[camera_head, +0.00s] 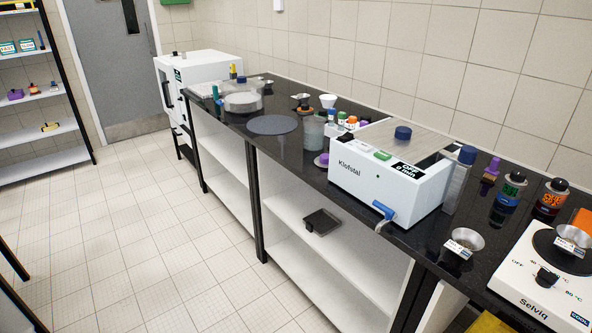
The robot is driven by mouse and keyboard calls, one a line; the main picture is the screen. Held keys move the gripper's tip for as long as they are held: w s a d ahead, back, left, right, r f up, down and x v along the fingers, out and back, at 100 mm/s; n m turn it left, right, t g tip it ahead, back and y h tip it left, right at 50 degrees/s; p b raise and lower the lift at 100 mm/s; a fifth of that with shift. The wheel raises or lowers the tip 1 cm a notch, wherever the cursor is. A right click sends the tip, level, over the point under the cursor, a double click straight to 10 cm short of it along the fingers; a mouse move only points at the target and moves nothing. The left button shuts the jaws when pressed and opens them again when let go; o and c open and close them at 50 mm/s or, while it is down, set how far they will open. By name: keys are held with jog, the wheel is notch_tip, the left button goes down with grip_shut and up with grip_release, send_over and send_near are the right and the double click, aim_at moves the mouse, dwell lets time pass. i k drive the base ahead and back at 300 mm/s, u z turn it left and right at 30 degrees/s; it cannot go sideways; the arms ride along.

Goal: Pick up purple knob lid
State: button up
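A small purple-topped piece with a pale rim, which looks like the purple knob lid (322,160), sits on the black countertop (285,150) near its front edge. It is just left of the white Klofstal box (375,188) and in front of a cloudy beaker (313,132). It is small in the picture, so its exact shape is hard to tell. Another purple item, a small bottle (490,171), stands right of the box. My gripper is not in view.
A grey round disc (272,124) and a clear round container (242,102) are farther left on the counter. A hotplate (550,275) stands at the right. A blue tap handle (382,210) juts from the box. The tiled floor (150,230) is clear.

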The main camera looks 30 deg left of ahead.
aim_at(323, 160)
jog(key=u, duration=0.4)
jog(key=k, duration=0.95)
jog(key=u, duration=1.15)
jog(key=i, duration=1.35)
jog(key=z, duration=0.7)
jog(key=k, duration=0.5)
jog(key=z, duration=0.7)
jog(key=i, duration=0.45)
jog(key=z, duration=0.8)
